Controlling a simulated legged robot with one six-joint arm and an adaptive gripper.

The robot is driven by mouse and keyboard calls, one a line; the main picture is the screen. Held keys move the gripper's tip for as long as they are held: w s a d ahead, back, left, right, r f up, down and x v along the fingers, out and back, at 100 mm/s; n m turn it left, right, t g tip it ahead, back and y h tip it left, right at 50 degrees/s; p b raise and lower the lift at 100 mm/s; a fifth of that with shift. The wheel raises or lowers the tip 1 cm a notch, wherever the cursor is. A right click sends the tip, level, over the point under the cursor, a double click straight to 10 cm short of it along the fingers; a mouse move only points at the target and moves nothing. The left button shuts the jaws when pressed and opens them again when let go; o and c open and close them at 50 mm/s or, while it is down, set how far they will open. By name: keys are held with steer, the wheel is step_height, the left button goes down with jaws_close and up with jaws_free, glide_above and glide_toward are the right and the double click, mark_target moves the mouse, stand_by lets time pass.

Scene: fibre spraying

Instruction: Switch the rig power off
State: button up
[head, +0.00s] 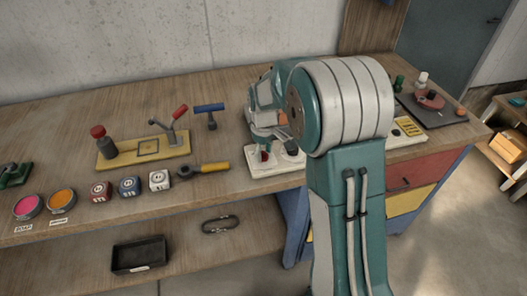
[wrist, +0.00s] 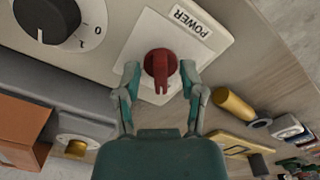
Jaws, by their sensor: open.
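The power switch is a red rotary knob (wrist: 160,66) on a white square plate (wrist: 140,40) with a POWER label (wrist: 191,22). In the wrist view the knob's handle points down the picture, towards my gripper's palm. My gripper (wrist: 160,70) is open, with one finger on each side of the knob and a visible gap on both sides. In the head view the red knob (head: 264,156) shows small beneath my gripper (head: 265,136). My arm hides part of the panel there.
A black dial (wrist: 48,18) marked 0 and 1 sits beside the power plate. A yellow-handled tool (head: 212,168), several dice-like blocks (head: 130,187) and a yellow lever fixture (head: 143,150) stand left on the bench. A black tray (head: 139,254) lies on the shelf below.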

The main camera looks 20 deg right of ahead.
mark_target(264, 153)
step_height(264, 153, up, 12)
stand_by(0.6)
steer(key=shift+f, duration=0.1)
steer(key=s+r+m+t, duration=0.2)
steer(key=s+r, duration=0.2)
steer(key=s, duration=0.3)
steer(key=s+r+m+t, duration=0.15)
steer(key=s+r, duration=0.25)
steer(key=s, duration=0.4)
steer(key=s+f+m+t, duration=0.2)
steer(key=s+m, duration=0.1)
steer(key=s, duration=0.9)
steer(key=shift+a+f+m, duration=0.15)
steer(key=shift+f+m, duration=0.05)
steer(key=shift+m, duration=0.15)
